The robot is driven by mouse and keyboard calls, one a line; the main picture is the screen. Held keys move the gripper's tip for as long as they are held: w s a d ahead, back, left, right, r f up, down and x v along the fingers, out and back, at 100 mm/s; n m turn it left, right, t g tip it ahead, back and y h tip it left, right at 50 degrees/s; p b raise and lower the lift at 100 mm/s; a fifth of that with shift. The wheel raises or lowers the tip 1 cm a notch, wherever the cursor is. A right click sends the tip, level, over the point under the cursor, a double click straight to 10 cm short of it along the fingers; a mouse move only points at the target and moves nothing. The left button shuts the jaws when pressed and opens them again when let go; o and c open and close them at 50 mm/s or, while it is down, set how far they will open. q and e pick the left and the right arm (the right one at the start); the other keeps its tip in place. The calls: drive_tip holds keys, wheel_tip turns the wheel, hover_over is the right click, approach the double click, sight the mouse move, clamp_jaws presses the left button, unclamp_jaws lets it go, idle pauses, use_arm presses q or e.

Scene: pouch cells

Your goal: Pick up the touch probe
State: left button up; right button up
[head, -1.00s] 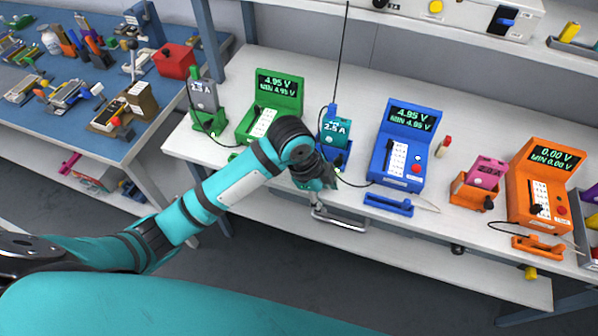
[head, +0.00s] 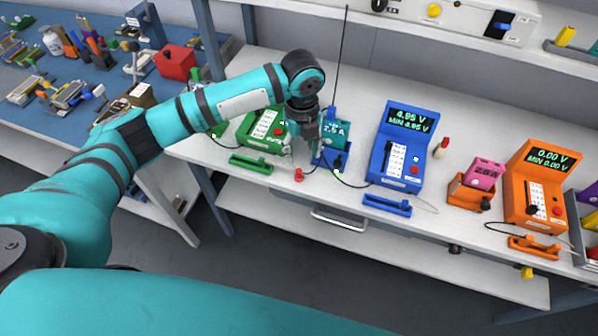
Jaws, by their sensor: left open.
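My left gripper (head: 304,143) is open and points down over the bench, between the green meter (head: 262,128) and the cell holder with the teal pouch cell (head: 336,134). I see nothing held in it. A small red-topped piece (head: 298,175) stands near the bench's front edge, just below the gripper in the picture. A green bar-shaped piece (head: 250,164) lies in front of the green meter; similar blue (head: 387,205) and orange (head: 534,246) ones lie before their meters. I cannot tell for sure which piece is the touch probe. My arm partly hides the green meter.
The blue meter (head: 404,146) and orange meter (head: 540,186) stand to the right, with a pink cell (head: 485,174) between them. A red-capped white stick (head: 440,147) stands beside the blue meter. Thin cables run along the bench. A dark vertical rod (head: 342,50) rises behind the gripper.

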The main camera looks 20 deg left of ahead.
sight(299, 170)
use_arm(q)
wheel_tip(299, 170, down, 4)
drive_tip(key=shift+r, duration=0.25)
drive_tip(key=f, duration=0.1)
drive_tip(key=f+p, duration=0.1)
drive_tip(key=f, duration=0.2)
drive_tip(key=shift+s+a+f+p, duration=0.2)
drive_tip(key=shift+a+f+p, duration=0.1)
drive_tip(key=shift+a, duration=0.05)
drive_tip(key=shift+f, duration=0.45)
clamp_jaws()
